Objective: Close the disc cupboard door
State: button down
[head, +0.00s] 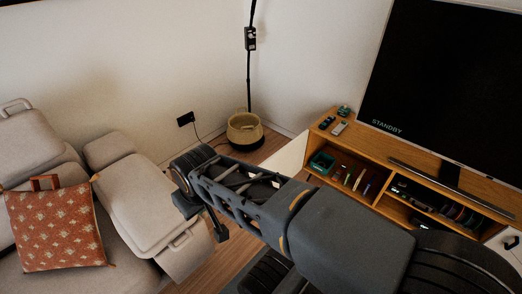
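The disc cupboard (378,205) is a low wooden unit under the television at the right. Its left compartments are open to view, with a teal box and several upright cases inside. A white panel (290,154), apparently the cupboard's door, stands swung open at the unit's left end. My arm hides its lower part. My gripper (218,228) is at the far end of my arm, left of the panel and over the wood floor. Its fingers are small and dark, and their gap does not show. I cannot tell whether it touches anything.
A grey sofa (153,200) with a patterned red cushion (58,228) is at the left. A woven basket (244,130) stands by the lamp pole in the corner. A television (450,90) and small items (339,128) stand on the unit. Some floor shows between sofa and arm.

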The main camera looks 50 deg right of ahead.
aim_at(288, 161)
jog(key=z, duration=0.6)
jog(key=i, duration=0.65)
jog(key=z, duration=0.9)
jog(key=i, duration=0.65)
jog(key=z, duration=0.2)
